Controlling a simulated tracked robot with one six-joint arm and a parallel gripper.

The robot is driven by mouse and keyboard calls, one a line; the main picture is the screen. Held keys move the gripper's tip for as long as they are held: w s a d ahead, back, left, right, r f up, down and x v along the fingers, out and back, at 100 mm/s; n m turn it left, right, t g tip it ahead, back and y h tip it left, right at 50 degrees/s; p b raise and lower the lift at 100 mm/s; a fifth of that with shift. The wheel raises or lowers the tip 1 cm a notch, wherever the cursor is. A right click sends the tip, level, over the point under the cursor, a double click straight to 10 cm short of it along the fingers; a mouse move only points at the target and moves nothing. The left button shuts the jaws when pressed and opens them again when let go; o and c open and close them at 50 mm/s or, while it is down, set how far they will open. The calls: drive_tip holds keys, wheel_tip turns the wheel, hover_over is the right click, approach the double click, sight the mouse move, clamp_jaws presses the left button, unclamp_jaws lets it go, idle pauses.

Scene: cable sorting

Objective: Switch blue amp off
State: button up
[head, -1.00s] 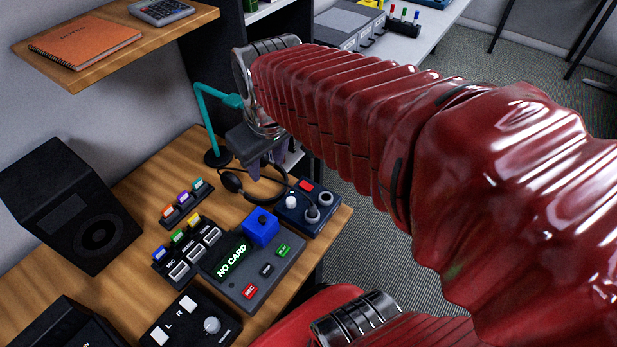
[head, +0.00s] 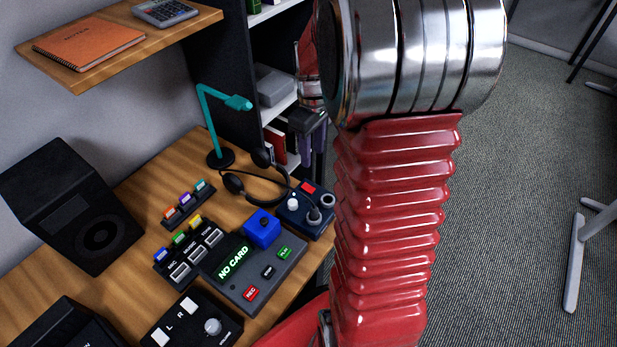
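The blue amp (head: 291,217) is a dark navy box at the right end of the wooden desk. It has a red switch (head: 308,187) at its back edge, a white knob (head: 293,204) and two round grey sockets or dials on top. I cannot read the switch's position. My gripper (head: 312,152) hangs beyond and above the amp, in front of the bookshelf. Its two dark purple fingers point down with a narrow gap between them, and nothing shows in them. My arm hides part of the space to the right of the amp.
Black headphones (head: 232,183) lie behind the amp, near a teal lamp (head: 208,115). A recorder (head: 262,279) reading "NO CARD" with a blue block (head: 262,228) stands left of the amp. A speaker (head: 75,205) stands far left. A shelf (head: 172,38) overhangs the desk.

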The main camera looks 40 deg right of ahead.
sight(312, 190)
drive_tip(key=shift+f, duration=0.15)
wheel_tip(312, 190, down, 14)
drive_tip(key=shift+r, duration=0.15)
idle(0.8)
drive_tip(key=shift+c, duration=0.7)
clamp_jaws()
